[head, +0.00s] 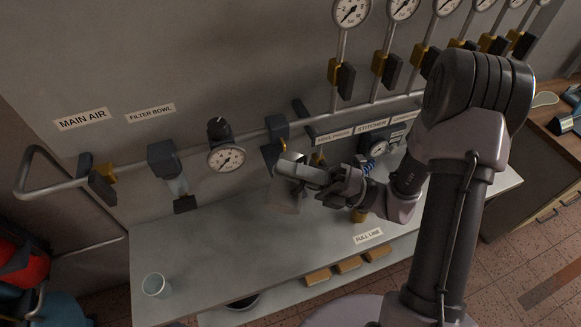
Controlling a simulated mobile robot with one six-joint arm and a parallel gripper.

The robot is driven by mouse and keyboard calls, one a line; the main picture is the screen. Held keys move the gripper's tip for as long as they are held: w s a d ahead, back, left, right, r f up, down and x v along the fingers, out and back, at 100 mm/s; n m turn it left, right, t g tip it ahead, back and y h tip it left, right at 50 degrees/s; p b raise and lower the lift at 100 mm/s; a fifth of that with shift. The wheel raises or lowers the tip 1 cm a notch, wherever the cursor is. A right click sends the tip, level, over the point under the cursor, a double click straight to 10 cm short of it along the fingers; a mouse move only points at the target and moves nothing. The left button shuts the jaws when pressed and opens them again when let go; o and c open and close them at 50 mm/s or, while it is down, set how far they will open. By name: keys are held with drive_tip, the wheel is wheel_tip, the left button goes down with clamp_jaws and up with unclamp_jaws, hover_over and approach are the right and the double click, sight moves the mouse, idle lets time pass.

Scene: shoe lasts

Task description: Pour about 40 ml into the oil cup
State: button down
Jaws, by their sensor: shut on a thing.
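My gripper (300,180) is over the grey bench, in front of the pipework. It is shut on a greyish vessel (287,205), of which only a part shows below the fingers. The fingers hide the rest, and I cannot tell its fill or whether it is tilted. A small pale, translucent cup (157,286) stands upright on the bench at the left front, well apart from my gripper. It looks empty, and no label on it shows that it is the oil cup.
The grey bench (215,255) is mostly clear between the cup and my gripper. Behind it run a pipe with valves, a round gauge (227,159) and a FILTER BOWL label (150,113). A FULL LINE label (368,236) and several tan blocks (347,264) are near the front.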

sight(286, 197)
drive_tip(key=shift+w, duration=0.1)
idle(0.3)
drive_tip(key=f+n+b, duration=0.1)
drive_tip(key=s+n+g+b, duration=0.1)
drive_tip(key=f+n+b, duration=0.1)
drive_tip(key=shift+s+a+f+g+b, duration=0.2)
drive_tip(key=shift+s+f+g+b, duration=0.1)
drive_tip(key=shift+s+f+b, duration=0.1)
drive_tip(key=shift+s+a+r+n+p, duration=0.1)
drive_tip(key=shift+s+r+n+p, duration=0.1)
drive_tip(key=shift+r+n+p, duration=0.5)
drive_tip(key=shift+s+a+n+g, duration=0.15)
drive_tip(key=shift+n+g, duration=0.25)
drive_tip(key=shift+n, duration=0.3)
drive_tip(key=shift+s+f+n+b, duration=0.15)
drive_tip(key=shift+f+n+b, duration=0.35)
drive_tip(key=shift+f+b, duration=0.15)
drive_tip(key=shift+s+f+n+g+h, duration=0.1)
drive_tip(key=shift+f+n+g+h, duration=0.15)
drive_tip(key=shift+n, duration=0.25)
